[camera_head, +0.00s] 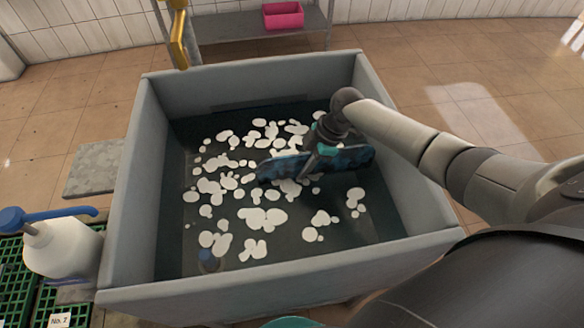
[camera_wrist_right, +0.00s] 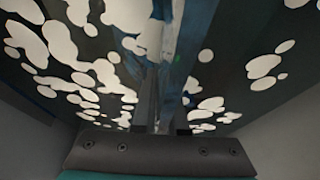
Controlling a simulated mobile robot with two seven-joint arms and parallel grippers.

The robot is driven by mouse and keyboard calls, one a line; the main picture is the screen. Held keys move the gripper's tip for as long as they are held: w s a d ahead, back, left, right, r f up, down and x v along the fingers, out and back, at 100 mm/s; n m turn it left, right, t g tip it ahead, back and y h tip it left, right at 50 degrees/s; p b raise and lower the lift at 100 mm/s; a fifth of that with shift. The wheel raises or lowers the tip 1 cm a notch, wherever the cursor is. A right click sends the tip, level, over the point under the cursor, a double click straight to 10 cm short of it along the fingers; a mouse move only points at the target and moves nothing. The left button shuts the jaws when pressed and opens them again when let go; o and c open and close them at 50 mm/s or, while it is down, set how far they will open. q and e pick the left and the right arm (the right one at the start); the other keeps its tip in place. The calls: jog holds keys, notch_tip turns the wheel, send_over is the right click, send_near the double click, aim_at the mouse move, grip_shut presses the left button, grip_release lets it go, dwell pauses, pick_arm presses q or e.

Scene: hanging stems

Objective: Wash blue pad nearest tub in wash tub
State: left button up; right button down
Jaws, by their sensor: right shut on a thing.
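The grey wash tub (camera_head: 122,225) fills the middle of the head view and holds dark water with white foam patches. My right gripper (camera_head: 316,160) reaches into the tub from the right and is shut on a mottled blue pad (camera_head: 350,159). The pad stands on edge at the water, its long side running left to right; how deep it sits is unclear. In the right wrist view the pad (camera_wrist_right: 172,80) shows nearly edge-on between the fingers, with foam on both sides. My left gripper is not in view.
A white pump bottle with a blue top (camera_head: 62,248) stands on green crates (camera_head: 18,278) left of the tub. A yellow fixture (camera_head: 179,40) rises at the back left. Behind, a metal shelf (camera_head: 235,27) holds a pink bin (camera_head: 283,15). A small blue object (camera_head: 208,258) shows in the tub's near-left corner.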

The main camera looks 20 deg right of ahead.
jog(key=shift+s+d, duration=0.1)
jog(key=shift+d, duration=0.15)
jog(key=shift+w+a+p, duration=0.1)
jog(key=shift+w+a, duration=0.2)
jog(key=shift+a, duration=0.8)
jog(key=shift+w+a+p, duration=0.15)
jog(key=shift+w+a, duration=0.15)
jog(key=shift+a, duration=0.85)
jog(key=shift+w+a+p, duration=0.1)
jog(key=shift+w+a, duration=0.2)
jog(key=shift+a, duration=0.8)
jog(key=shift+s+d, duration=0.3)
jog(key=shift+d, duration=0.8)
jog(key=shift+s+d, duration=0.3)
jog(key=shift+d, duration=0.85)
jog(key=shift+s+d, duration=0.3)
jog(key=shift+d, duration=0.8)
jog(key=a, duration=0.2)
jog(key=w+a, duration=0.1)
jog(key=a, duration=0.3)
jog(key=shift+w+a+p, duration=0.35)
jog(key=shift+w, duration=0.05)
jog(key=shift+s+d, duration=0.3)
jog(key=shift+d, duration=0.85)
jog(key=shift+s+d, duration=0.3)
jog(key=shift+d, duration=0.8)
jog(key=shift+s+d, duration=0.3)
jog(key=shift+d, duration=0.85)
